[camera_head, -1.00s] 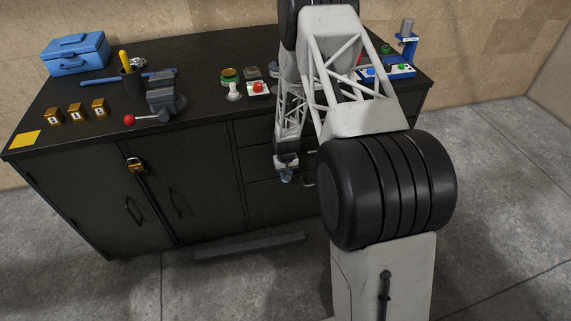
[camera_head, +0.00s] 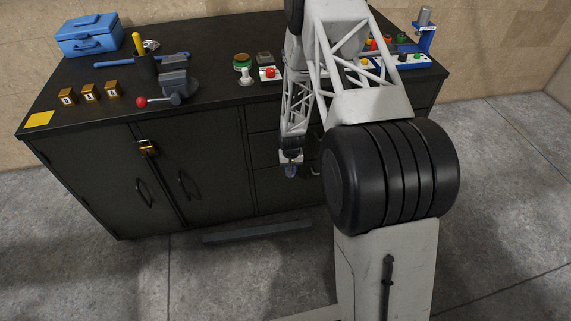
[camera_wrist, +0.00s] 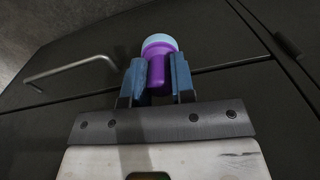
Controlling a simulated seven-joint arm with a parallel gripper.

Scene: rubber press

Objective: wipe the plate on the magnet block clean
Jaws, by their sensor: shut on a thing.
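My gripper (camera_wrist: 158,85) has blue fingers shut on a purple cylinder (camera_wrist: 157,69) with a pale blue end (camera_wrist: 160,42). In the head view my gripper (camera_head: 291,164) hangs in front of the cabinet's drawers, below the tabletop edge. The purple piece (camera_head: 291,172) shows small at its tip. I cannot pick out the magnet block or its plate with certainty. My arm covers part of the tabletop's right side.
The dark workbench (camera_head: 205,58) carries a blue toolbox (camera_head: 90,34), a vise (camera_head: 176,80), several brass blocks (camera_head: 89,91) and a red button box (camera_head: 270,73). A blue-based station (camera_head: 415,60) stands at right. A drawer handle (camera_wrist: 70,70) is near my gripper.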

